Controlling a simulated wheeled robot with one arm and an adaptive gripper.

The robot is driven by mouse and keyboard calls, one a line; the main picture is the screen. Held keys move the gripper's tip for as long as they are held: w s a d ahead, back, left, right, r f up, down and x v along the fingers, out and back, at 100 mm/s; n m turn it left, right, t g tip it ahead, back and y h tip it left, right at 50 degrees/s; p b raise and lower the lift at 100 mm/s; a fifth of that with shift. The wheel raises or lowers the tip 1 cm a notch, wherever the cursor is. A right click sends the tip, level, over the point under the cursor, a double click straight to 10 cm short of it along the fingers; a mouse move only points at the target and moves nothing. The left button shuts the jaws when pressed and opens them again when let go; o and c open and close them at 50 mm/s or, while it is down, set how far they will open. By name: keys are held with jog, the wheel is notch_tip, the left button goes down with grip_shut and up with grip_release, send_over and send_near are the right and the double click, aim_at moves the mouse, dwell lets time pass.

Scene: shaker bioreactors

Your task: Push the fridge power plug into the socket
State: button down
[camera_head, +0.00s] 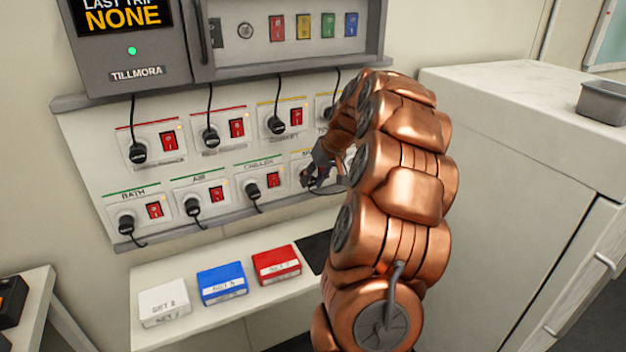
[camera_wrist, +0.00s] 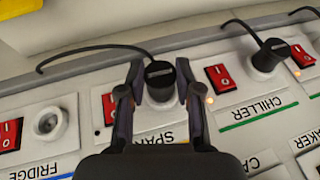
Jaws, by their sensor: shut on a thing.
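My gripper (camera_head: 318,174) is at the lower row of the wall socket panel (camera_head: 95,180). In the wrist view my gripper (camera_wrist: 160,92) has a finger on each side of a black plug (camera_wrist: 159,72) and is shut on it. The plug is at the socket marked SPARE; how deep it sits is not clear. Its black cord runs left in the wrist view. The FRIDGE socket (camera_wrist: 47,124), with a round pale opening, is empty at the left in the wrist view. It is hidden behind my arm in the head view.
Other plugs sit in the panel, including CHILLER (camera_wrist: 269,54), AIR (camera_head: 192,206) and BATH (camera_head: 126,222). Red switches (camera_wrist: 218,77) stand beside the sockets. White, blue (camera_head: 222,284) and red boxes lie on the shelf below. A pale cabinet (camera_head: 500,160) stands at the right.

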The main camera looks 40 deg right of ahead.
jog(key=shift+w+d, duration=0.15)
jog(key=shift+w, duration=0.25)
dwell(0.3)
jog(key=c, duration=0.7)
grip_release()
jog(key=shift+r, duration=0.1)
jog(key=v, duration=1.2)
